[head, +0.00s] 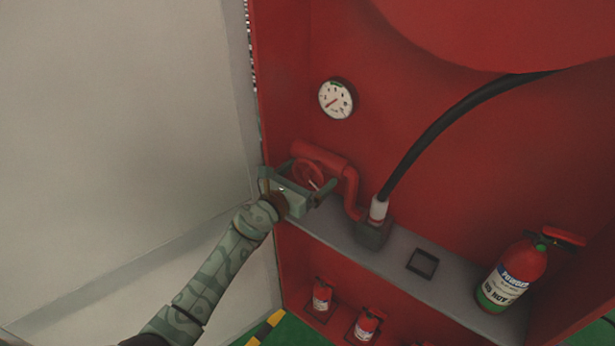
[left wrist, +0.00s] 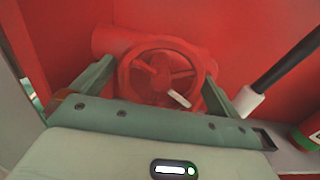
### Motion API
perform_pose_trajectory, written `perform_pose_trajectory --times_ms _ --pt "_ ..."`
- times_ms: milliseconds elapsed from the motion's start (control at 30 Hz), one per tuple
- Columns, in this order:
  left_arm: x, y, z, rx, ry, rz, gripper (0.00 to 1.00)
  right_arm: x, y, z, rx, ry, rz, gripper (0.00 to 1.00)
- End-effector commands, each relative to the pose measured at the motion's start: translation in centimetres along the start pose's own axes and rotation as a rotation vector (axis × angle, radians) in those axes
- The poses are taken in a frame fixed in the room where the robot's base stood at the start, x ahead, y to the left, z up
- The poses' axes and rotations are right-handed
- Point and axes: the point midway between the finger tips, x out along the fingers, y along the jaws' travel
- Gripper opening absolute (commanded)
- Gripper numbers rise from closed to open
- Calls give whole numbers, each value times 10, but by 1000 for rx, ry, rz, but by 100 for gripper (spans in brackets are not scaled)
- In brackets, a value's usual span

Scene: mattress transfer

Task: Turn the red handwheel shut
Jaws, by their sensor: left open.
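The red handwheel (head: 307,174) sits on the red pipe (head: 320,157) inside the red cabinet, left of the black hose. In the left wrist view the handwheel (left wrist: 160,78) faces me, with spokes and a pale handle or marker at its lower right. My left gripper (head: 300,174) is open. Its two fingers (left wrist: 160,82) stand on either side of the wheel in the left wrist view; I cannot tell whether they touch the rim. The palm hides the wheel's lower edge. My right gripper is not in view.
A grey shelf (head: 400,260) runs below the pipe. A black hose (head: 450,113), a gauge (head: 337,98) and a fire extinguisher (head: 515,272) are to the right. A small dark square tray (head: 422,263) lies on the shelf. A pale door panel (head: 120,120) stands at left.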

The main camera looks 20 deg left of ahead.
Motion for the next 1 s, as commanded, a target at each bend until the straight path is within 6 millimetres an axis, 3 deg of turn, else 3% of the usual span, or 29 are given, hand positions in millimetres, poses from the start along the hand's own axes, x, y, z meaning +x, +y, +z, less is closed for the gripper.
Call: perform_pose_trajectory --times_ms 100,233,267,667,1000 --pt "0 0 0 0 0 0 100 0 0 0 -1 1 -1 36" --pt "0 0 0 -1 0 0 64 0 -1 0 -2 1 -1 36" --pt "0 0 0 -1 0 0 61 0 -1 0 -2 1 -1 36" --pt "-1 0 1 -60 1 -1 61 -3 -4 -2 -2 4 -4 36" --pt "-1 -1 2 -308 1 0 61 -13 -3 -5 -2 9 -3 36"
